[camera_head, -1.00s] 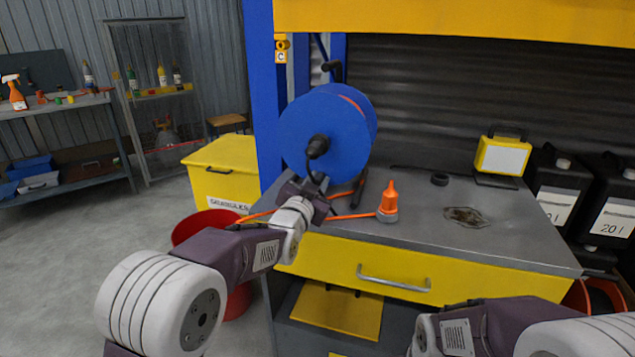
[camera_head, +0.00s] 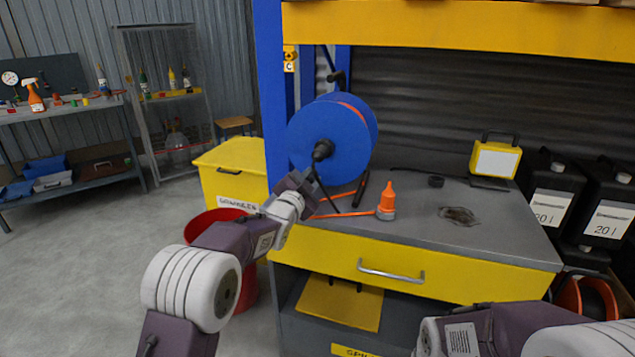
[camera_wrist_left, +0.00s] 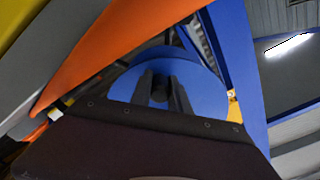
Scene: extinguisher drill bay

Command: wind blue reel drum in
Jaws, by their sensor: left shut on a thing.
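The blue reel drum (camera_head: 312,128) stands on the workbench top, its round face towards me, with an orange band at its rim. A black crank knob (camera_head: 323,149) sticks out of its face. My left gripper (camera_head: 319,164) is at this knob, its fingers dark and thin. In the left wrist view the two fingers lie on either side of the dark knob (camera_wrist_left: 159,89), against the blue drum (camera_wrist_left: 208,90); the gripper is shut on it. An orange hose (camera_head: 340,215) runs along the bench to an orange nozzle (camera_head: 387,197). My right gripper is out of view.
The grey bench (camera_head: 420,222) has a yellow drawer front and a dark stain. A blue post (camera_head: 270,90) rises left of the drum. A yellow bin (camera_head: 230,165) and a red bucket (camera_head: 205,222) stand left. A yellow lamp (camera_head: 496,158) and black canisters (camera_head: 550,195) are at right.

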